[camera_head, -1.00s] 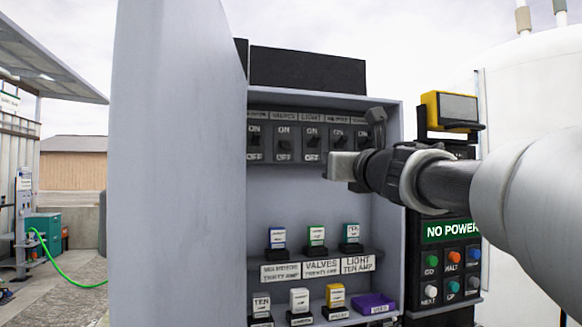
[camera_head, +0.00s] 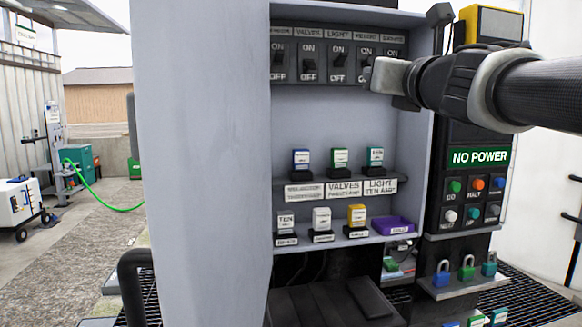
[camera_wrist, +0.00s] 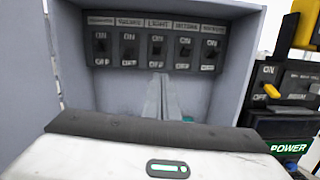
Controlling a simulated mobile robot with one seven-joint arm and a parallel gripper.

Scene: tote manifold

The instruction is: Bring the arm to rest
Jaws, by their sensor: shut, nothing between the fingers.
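My gripper (camera_head: 376,76) is at the upper right of the open grey cabinet (camera_head: 340,108) in the head view, in front of the right end of the switch row (camera_head: 338,60). Its fingers are closed together and hold nothing. In the wrist view the closed fingers (camera_wrist: 160,90) point toward the switch row (camera_wrist: 157,47), just below the middle switch. Whether the fingers touch anything cannot be told. My dark forearm reaches in from the right and hides part of the black panel beside the cabinet.
The open cabinet door (camera_head: 203,160) stands on the left. Labelled fuses stand on two shelves, with a purple tray (camera_head: 393,226) at the lower right. A black panel with a green NO POWER sign (camera_head: 480,157) and padlocks (camera_head: 467,267) is on the right.

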